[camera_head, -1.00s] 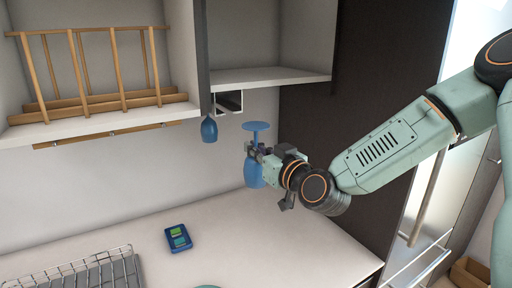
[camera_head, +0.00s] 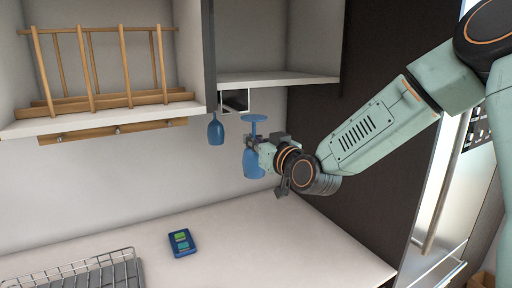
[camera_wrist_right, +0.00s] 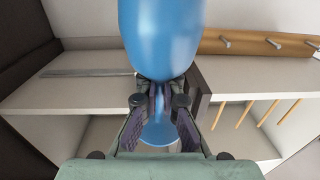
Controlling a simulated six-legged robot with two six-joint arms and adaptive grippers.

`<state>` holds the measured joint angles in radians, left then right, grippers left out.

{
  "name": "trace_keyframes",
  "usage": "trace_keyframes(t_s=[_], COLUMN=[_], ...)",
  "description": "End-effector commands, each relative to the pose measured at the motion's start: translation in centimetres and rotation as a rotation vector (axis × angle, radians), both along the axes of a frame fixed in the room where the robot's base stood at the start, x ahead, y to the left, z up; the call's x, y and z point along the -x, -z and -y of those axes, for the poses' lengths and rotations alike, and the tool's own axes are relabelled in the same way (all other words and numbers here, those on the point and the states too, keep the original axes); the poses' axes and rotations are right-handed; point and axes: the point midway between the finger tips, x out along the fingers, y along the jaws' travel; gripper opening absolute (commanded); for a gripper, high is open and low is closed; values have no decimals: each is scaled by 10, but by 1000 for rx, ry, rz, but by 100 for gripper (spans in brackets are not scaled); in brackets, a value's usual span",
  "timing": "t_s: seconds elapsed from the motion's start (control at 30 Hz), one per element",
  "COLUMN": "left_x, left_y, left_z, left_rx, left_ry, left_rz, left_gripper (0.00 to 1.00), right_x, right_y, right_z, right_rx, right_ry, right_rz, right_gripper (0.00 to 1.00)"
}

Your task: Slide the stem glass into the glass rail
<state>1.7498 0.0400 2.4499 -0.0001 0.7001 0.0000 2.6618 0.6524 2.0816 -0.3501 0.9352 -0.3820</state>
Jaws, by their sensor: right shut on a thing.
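A blue stem glass (camera_head: 254,164) hangs upside down in my right gripper (camera_head: 252,144), its round foot on top and its bowl below. The gripper is shut on the stem. In the right wrist view the bowl (camera_wrist_right: 160,35) fills the top middle, with the fingers (camera_wrist_right: 160,100) around the stem and the foot beyond them. The glass rail (camera_head: 236,101) is a pale, dark-inside channel under the cabinet, just left of and above the held foot. They look apart. Another blue glass (camera_head: 215,130) hangs at the rail's left side. My left gripper is not in view.
The cabinet shelf (camera_head: 275,79) is above the rail. A wooden rack (camera_head: 110,101) stands in the left compartment, with a wooden peg strip (camera_head: 110,132) below. The counter holds a blue device (camera_head: 182,243) and a wire rack (camera_head: 80,272). Counter space under the glass is clear.

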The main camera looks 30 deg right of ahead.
Motion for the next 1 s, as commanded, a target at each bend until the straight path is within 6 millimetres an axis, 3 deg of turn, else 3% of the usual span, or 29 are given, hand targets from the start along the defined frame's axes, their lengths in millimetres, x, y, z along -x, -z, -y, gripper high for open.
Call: trace_keyframes(t_s=[1.0], left_x=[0], left_y=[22], left_z=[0], left_rx=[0], left_ry=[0], left_rz=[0], left_gripper=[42], right_x=[-52], right_y=[0], right_z=[3], right_rx=[2], right_ry=[1], right_rz=[2], right_gripper=[0])
